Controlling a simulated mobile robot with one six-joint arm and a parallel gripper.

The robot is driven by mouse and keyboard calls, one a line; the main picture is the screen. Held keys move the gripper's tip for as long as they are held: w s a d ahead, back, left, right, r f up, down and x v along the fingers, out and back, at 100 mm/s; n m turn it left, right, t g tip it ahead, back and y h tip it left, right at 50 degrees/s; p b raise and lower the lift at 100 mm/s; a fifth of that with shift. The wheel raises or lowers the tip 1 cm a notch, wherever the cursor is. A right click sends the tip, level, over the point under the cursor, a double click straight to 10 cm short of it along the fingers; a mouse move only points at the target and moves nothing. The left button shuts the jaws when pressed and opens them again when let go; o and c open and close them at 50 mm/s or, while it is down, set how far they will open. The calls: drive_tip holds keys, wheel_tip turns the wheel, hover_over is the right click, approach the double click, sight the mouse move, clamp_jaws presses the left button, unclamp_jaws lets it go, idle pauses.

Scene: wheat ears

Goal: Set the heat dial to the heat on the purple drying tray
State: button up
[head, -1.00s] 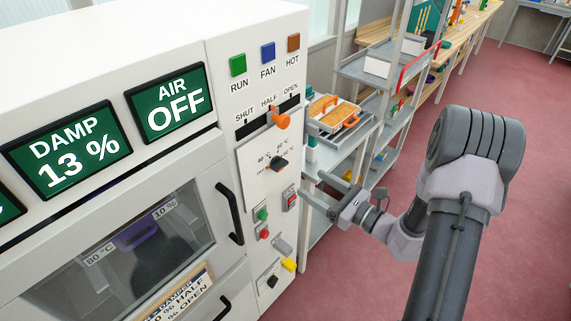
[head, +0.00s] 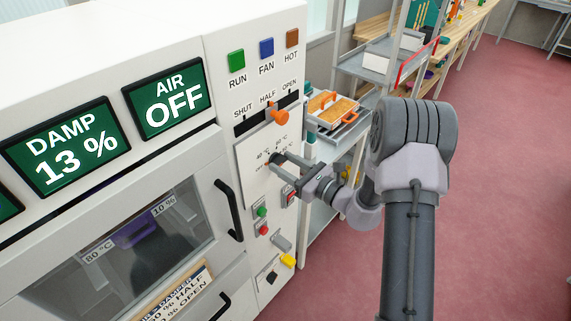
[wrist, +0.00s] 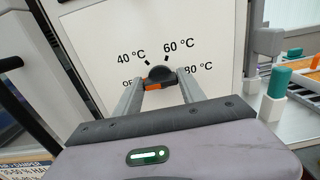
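The black heat dial (wrist: 161,73) is on the white panel, with marks for OFF, 40 °C, 60 °C and 80 °C around it. Its orange mark is on the lower left side, toward OFF. My gripper (wrist: 160,80) is open, one finger at each side of the dial; whether the fingers touch it I cannot tell. In the head view my gripper (head: 279,166) is at the panel and partly covers the dial (head: 275,158). The purple drying tray (head: 134,236) is behind the oven window; labels there read 80 °C (head: 98,251) and 10 %.
The orange damper lever (head: 279,116) is above the dial, at HALF. Green and red buttons (head: 262,220) and a yellow knob (head: 287,261) are below. The black door handle (head: 229,210) is at left. A shelf with an orange-handled tray (head: 335,108) stands at right.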

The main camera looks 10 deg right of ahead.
drive_tip(key=shift+c, duration=1.4)
